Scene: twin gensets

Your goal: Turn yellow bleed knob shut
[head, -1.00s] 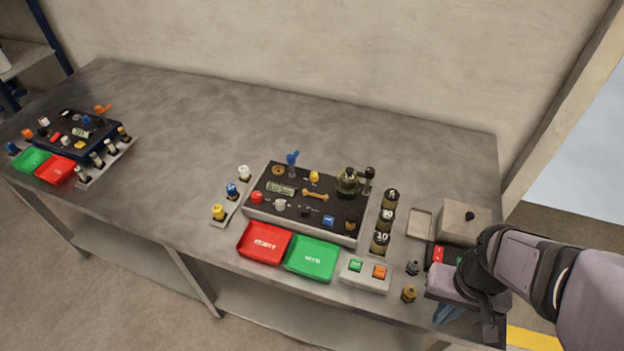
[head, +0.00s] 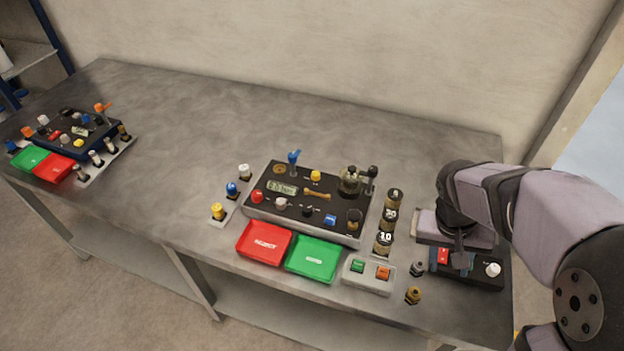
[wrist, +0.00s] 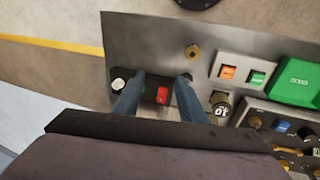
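A yellow knob (head: 315,176) stands at the back of the nearer black-topped panel (head: 262,207). Another yellow knob (head: 218,210) is at the front of the small strip left of that panel. A small yellow knob (head: 78,143) also shows on the far left panel (head: 60,133). I see no label telling which is the bleed knob. My gripper (head: 461,262) is over the black switch box at the table's right end, well right of all three. In the wrist view my gripper (wrist: 157,78) has its fingers apart, nothing held between them.
The black box (head: 468,268) has a red switch and a white knob. Several dark weights (head: 388,218), brass and dark fittings (head: 413,295) and a grey button box (head: 368,276) lie between my gripper and the panel. Red (head: 264,243) and green (head: 313,259) trays sit in front.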

